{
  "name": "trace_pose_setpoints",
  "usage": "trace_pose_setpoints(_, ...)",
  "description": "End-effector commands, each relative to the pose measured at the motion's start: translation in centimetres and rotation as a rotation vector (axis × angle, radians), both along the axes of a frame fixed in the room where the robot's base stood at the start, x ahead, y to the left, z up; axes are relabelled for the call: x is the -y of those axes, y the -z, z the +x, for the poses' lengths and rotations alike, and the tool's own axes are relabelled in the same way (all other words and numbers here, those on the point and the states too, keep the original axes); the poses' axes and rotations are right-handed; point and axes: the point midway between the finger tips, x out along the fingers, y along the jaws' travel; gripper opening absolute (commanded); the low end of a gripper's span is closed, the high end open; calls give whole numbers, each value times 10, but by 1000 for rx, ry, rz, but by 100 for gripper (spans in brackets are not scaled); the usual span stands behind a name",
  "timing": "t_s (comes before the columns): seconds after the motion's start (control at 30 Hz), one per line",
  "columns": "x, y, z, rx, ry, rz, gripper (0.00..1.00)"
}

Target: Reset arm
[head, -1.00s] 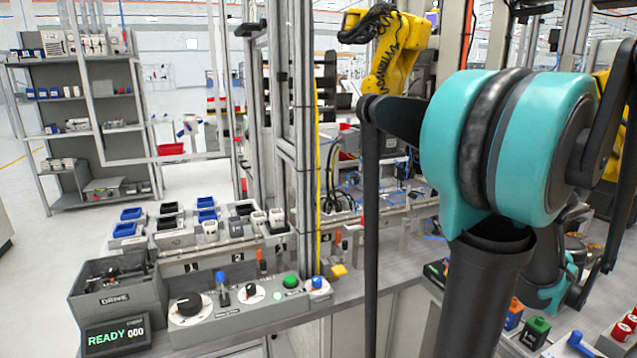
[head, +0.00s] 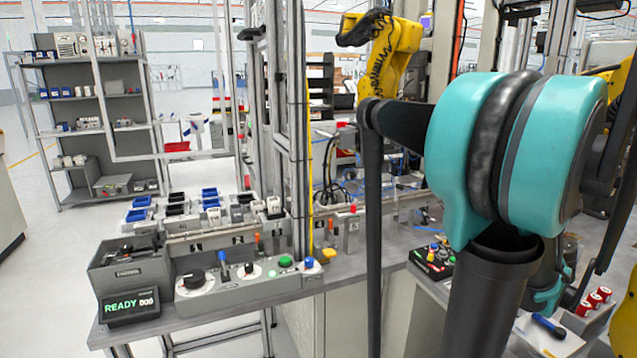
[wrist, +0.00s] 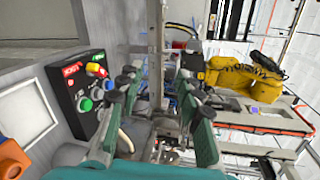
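My gripper (wrist: 158,90) shows in the wrist view with its teal, dark-tipped fingers spread apart and nothing between them. In the head view my arm's large teal joint and dark links cover the right side, and the fingers cannot be made out. A dark control box (wrist: 88,90) with green buttons and a red and yellow button lies left of my fingers in the wrist view. It also shows on the bench in the head view (head: 433,259), left of my arm. A yellow robot arm (head: 392,52) stands behind the bench; it also appears in the wrist view (wrist: 240,76).
A grey control console (head: 245,282) with knobs and buttons, a READY display (head: 130,305) and a grey bin (head: 130,270) stand on the left bench. Metal posts (head: 298,130) rise behind it. Red cans (head: 594,301) and a blue-handled tool (head: 548,327) lie at lower right. Floor is open at left.

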Motion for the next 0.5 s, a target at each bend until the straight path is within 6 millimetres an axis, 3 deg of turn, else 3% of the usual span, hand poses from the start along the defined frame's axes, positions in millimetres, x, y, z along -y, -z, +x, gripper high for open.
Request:
trace_pose_setpoints(0.27,-49,40,-2,-104,-102,-133,36)
trace_pose_setpoints(0.5,-109,98,-21,-234,-264,-363,36)
